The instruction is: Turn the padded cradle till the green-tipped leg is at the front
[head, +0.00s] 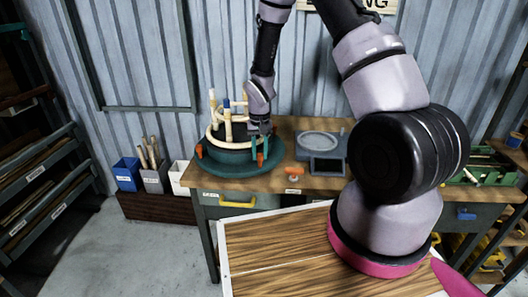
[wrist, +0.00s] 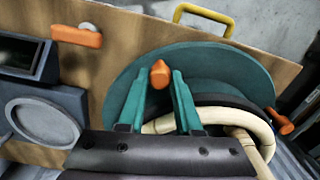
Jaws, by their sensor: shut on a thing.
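The padded cradle (head: 215,181) is a round teal turntable with a dark pad on the wooden bench. It also shows in the wrist view (wrist: 225,65). A cream rattan frame stands on it with upright legs; one leg has a blue tip (head: 226,103). I cannot make out a green tip. Orange knobs stick out at the cradle's rim, one at the left (head: 199,151) and another in the wrist view (wrist: 279,121). My gripper (head: 260,160) is at the cradle's right front, its teal fingers shut on an orange rim knob (wrist: 160,74).
A grey device with a round dish (head: 319,141) stands right of the cradle. A small orange-handled item (head: 293,173) lies at the bench's front edge. A yellow drawer handle (head: 238,203) is below. Bins (head: 127,175) stand at the left. A wood-topped table (head: 280,255) is nearer.

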